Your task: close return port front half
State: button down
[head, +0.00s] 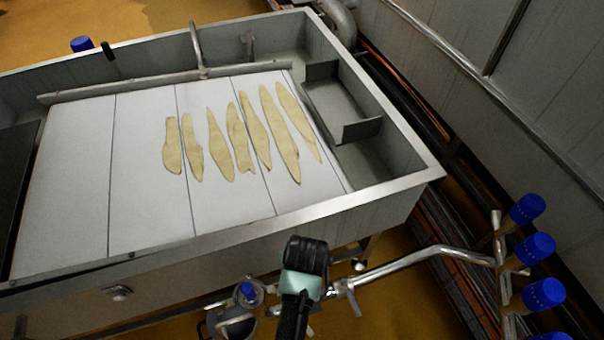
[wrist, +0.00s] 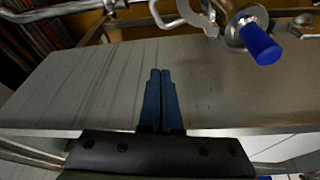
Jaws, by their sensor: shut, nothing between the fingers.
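My gripper (wrist: 160,73) shows in the wrist view as two dark blue fingers lying side by side, shut and empty. They point at the grey metal wall of the tank (wrist: 95,75) and lie below and left of a valve with a blue handle (wrist: 260,44). In the head view, a small blue-topped fitting (head: 247,291) sits on the pipework below the tank's front wall, left of my arm. I cannot tell which fitting is the return port front half. My fingertips cannot be made out in the head view.
The long metal tank (head: 330,205) holds white panels with several pale, flat strips (head: 240,135). A metal pipe (head: 410,260) runs right to several blue-capped fittings (head: 527,208). A silver pipe (wrist: 165,20) crosses the top of the wrist view.

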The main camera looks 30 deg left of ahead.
jog(key=b+x, duration=0.2)
jog(key=x, duration=0.7)
jog(key=s+d, duration=0.1)
jog(key=s+d+p, duration=0.1)
jog(key=shift+s+d+r, duration=0.25)
jog(key=shift+s+d, duration=0.05)
jog(key=shift+s, duration=0.1)
